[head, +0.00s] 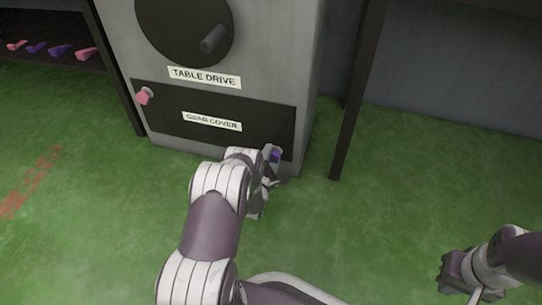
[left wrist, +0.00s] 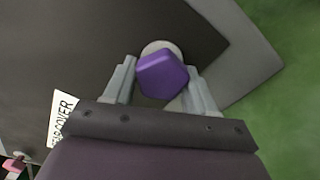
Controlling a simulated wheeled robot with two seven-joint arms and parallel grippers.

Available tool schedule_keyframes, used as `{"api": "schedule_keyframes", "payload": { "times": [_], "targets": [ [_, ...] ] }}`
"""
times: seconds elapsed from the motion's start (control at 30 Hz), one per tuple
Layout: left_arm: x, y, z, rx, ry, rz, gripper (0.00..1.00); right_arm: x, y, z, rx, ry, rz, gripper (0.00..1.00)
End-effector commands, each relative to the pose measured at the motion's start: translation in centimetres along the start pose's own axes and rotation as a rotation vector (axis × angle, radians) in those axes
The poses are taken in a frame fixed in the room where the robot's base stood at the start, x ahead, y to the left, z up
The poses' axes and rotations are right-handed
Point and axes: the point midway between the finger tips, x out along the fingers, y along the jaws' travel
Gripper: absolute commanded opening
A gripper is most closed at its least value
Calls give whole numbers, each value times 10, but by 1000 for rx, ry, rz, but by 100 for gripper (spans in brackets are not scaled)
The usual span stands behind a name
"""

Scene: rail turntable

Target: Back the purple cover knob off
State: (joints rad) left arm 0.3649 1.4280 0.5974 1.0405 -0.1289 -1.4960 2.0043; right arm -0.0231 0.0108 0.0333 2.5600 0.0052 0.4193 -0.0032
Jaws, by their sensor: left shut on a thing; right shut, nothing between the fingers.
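The purple cover knob (left wrist: 162,75) is a six-sided knob at the lower right corner of the dark gear cover panel (head: 166,119). In the head view the knob (head: 275,155) is partly hidden by my left gripper (head: 272,163). In the left wrist view my left gripper (left wrist: 161,82) has one finger on each side of the knob and is shut on it. A pale round collar shows behind the knob. A pink knob (head: 144,97) is at the panel's upper left. My right gripper (head: 462,277) is at the lower right, away from the panel, shut and empty.
Above the panel is a dark round wheel with a handle (head: 213,39) over the TABLE DRIVE label (head: 204,77). A dark post (head: 355,95) stands right of the cabinet. Pink and purple pieces lie on a shelf (head: 68,62) at left. Green floor is clear in front.

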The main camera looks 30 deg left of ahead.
Motion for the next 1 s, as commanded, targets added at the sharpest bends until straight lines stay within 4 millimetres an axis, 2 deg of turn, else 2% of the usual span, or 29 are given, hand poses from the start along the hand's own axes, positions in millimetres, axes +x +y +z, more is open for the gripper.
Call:
{"api": "schedule_keyframes", "payload": {
  "times": [0.6, 1.0],
  "targets": [
    [-1, -6, 2, -575, -1, -4, 26, -3, 0, 0, 0, 0, 0, 0],
    [-1, -8, 3, -853, 1, -4, 26, -4, 0, 0, 0, 0, 0, 0]
  ]
}}
